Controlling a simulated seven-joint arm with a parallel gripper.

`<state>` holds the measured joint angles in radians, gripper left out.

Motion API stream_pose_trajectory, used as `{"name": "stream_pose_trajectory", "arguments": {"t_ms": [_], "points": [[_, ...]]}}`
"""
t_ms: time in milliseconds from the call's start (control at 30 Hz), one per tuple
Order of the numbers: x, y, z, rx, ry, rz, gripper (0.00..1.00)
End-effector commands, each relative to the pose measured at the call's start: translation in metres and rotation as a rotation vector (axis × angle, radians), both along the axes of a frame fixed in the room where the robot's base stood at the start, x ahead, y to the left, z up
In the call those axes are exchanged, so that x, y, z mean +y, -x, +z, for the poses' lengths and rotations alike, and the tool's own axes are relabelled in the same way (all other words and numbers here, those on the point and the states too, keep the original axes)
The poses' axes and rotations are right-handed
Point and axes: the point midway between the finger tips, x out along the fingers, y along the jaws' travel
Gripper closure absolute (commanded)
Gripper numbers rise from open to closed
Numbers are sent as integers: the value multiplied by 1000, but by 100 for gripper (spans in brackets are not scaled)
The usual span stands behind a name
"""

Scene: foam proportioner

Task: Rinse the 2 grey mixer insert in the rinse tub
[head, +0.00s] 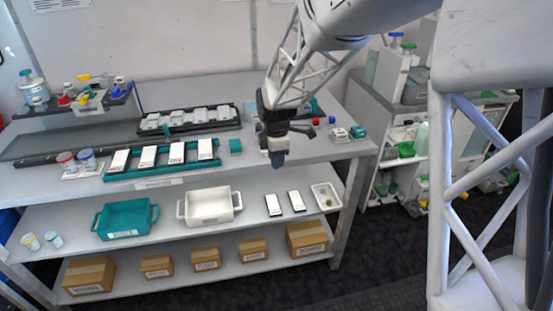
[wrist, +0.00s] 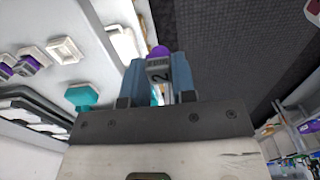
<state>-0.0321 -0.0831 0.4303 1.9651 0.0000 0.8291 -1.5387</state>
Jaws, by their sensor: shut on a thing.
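My gripper (head: 277,158) hangs over the front edge of the upper bench, right of the teal rack. In the wrist view its blue-grey fingers (wrist: 160,80) are shut on a grey mixer insert (wrist: 158,71) marked "2", with a purple end. In the head view I cannot make out the insert at the fingertips. Two tubs stand on the shelf below, left of the gripper: a teal tub (head: 106,231) and a white tub (head: 210,220). I cannot tell which is the rinse tub, and their labels are too small to read.
A teal rack (head: 165,172) with several white blocks lies on the bench, with a dark tray (head: 148,131) behind it. Two white-topped blocks (head: 284,203) and a small white tray (head: 317,189) are on the shelf. Cardboard boxes (head: 307,239) stand below.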

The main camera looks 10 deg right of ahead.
Motion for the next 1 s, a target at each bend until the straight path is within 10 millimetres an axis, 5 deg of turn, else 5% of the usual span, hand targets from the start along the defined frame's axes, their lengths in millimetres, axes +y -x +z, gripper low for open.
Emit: {"name": "stream_pose_trajectory", "arguments": {"t_ms": [267, 1000], "points": [[0, -31, 9, 0, 0, 0, 98], [0, -169, 42, 0, 0, 0, 98]]}}
